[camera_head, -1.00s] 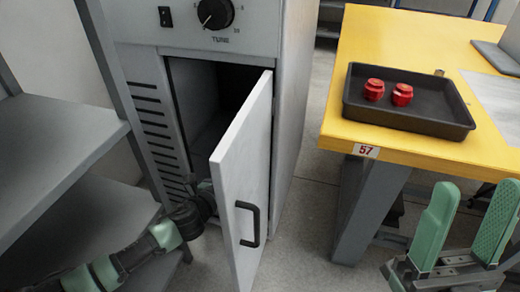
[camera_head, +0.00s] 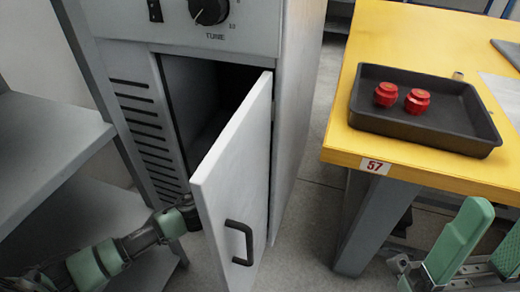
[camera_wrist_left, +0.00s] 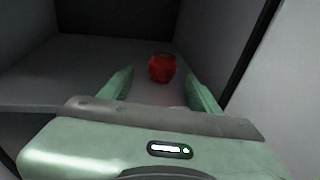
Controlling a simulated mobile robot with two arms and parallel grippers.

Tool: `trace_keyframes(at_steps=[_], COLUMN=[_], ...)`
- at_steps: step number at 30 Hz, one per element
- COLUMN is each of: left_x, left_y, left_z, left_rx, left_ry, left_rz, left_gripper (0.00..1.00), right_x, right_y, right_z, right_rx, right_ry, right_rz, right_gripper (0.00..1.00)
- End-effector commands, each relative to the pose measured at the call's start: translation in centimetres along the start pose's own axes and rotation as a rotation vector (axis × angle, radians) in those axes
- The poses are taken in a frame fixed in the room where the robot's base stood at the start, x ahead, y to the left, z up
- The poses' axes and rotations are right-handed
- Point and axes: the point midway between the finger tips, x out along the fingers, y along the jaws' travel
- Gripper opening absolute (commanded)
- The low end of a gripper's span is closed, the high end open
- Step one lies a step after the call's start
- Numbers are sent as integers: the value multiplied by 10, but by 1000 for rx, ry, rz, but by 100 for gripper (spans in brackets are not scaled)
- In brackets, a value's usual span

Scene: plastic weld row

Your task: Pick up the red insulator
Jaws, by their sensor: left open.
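A red insulator (camera_wrist_left: 162,67) stands on the floor of the cabinet's compartment in the left wrist view, ahead of and between my left gripper's fingers. My left gripper (camera_wrist_left: 160,88) is open and empty, a little short of it. In the head view the left gripper is hidden behind the cabinet door. Two more red insulators (camera_head: 387,94) (camera_head: 417,101) stand in a black tray (camera_head: 480,143) on the yellow table. My right gripper (camera_head: 480,245) is open at the lower right, below the table, with nothing seen between its fingers.
The grey cabinet door (camera_head: 240,165) with a black handle (camera_head: 240,243) stands open beside my left arm. Grey shelves (camera_head: 60,140) are at the left. The yellow table (camera_head: 345,140) is at the right. Floor shows between cabinet and table.

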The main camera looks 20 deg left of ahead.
Motion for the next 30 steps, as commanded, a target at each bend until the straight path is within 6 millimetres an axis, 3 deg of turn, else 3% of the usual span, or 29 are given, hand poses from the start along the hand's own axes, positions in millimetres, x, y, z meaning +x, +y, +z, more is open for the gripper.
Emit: trace_keyframes(at_steps=[5,15,23,24,30], left_x=[20,63,67,67,66], left_y=[-1,-3,-4,-4,-4], left_z=[1,4,6,6,6], left_rx=[-1,-1,-2,-2,-2], left_ry=[-3,-2,0,0,0], left_rz=[-1,0,-1,-1,0], left_gripper=[62,62,62,60,4], right_x=[-5,4,7,7,7], right_y=[0,0,0,-1,-1], right_z=[2,5,5,5,5], right_rx=[-1,-9,-9,-9,-9], right_ry=[8,65,68,68,69], right_rz=[-3,-27,-29,-29,-29], right_gripper=[59,59,59,59,59])
